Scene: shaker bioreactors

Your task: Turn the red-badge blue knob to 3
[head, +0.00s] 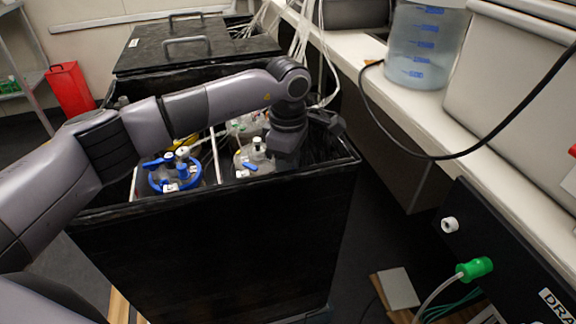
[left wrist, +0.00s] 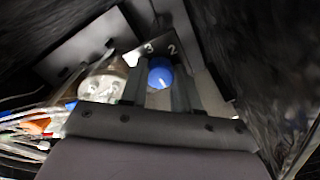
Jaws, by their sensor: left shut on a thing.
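The blue knob (left wrist: 160,72) shows in the left wrist view, with a pale mark on its face. Digits 3 and 2 are printed on the dark panel (left wrist: 190,50) beside it, 3 to the left and 2 to the right. No red badge can be made out. My left gripper (left wrist: 157,84) is shut on the knob, one dark finger on each side. In the head view my left gripper (head: 292,138) reaches down inside the right end of the black box, and the knob is hidden there. My right gripper is in neither view.
The black box (head: 215,250) has walls close around my left gripper. Inside stand a blue-rimmed vessel (head: 175,177) and a clear vessel (head: 254,160) with tubing. A bench with a water carboy (head: 420,45) and a hanging black cable lies to the right.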

